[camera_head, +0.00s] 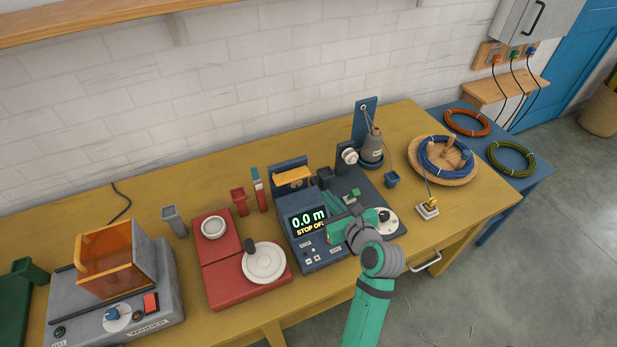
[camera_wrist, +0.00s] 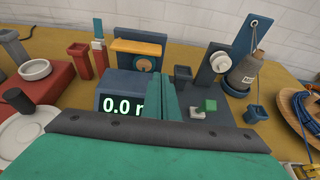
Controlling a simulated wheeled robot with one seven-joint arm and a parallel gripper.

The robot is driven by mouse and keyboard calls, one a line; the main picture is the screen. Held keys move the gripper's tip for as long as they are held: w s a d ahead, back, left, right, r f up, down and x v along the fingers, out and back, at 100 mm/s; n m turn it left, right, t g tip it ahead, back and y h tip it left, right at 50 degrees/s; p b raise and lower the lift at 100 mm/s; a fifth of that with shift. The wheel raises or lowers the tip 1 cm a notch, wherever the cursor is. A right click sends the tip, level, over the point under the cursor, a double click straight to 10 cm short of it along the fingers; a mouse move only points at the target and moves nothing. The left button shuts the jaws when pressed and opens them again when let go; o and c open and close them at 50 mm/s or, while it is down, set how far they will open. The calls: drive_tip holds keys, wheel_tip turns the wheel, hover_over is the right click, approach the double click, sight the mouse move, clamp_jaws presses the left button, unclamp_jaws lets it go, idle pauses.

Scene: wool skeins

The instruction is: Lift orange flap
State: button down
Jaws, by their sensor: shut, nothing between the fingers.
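The orange flap (camera_head: 292,177) lies across the front of a dark blue housing behind the length meter, whose display reads 0.0 m. In the wrist view the orange flap (camera_wrist: 137,47) is a flat bar above a round wooden-coloured part with a dark centre. My gripper (camera_wrist: 163,88) is shut and empty, its green fingers together. It is in front of and to the right of the flap, not touching it, and hides part of the meter (camera_head: 303,224).
A white wheel and grey yarn cone (camera_head: 370,147) stand right of the flap. Red and blue posts (camera_head: 258,188) stand to its left. A green block (camera_wrist: 208,104) is right of my fingers. A see-through orange guard (camera_head: 105,258) sits on the winder at far left.

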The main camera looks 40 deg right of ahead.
sight(314, 191)
drive_tip(key=shift+a, duration=0.25)
drive_tip(key=x, duration=0.9)
drive_tip(key=shift+w+d+f, duration=0.1)
drive_tip(key=shift+w+f, duration=0.1)
drive_tip(key=shift+w, duration=0.15)
drive_tip(key=shift+r, duration=0.15)
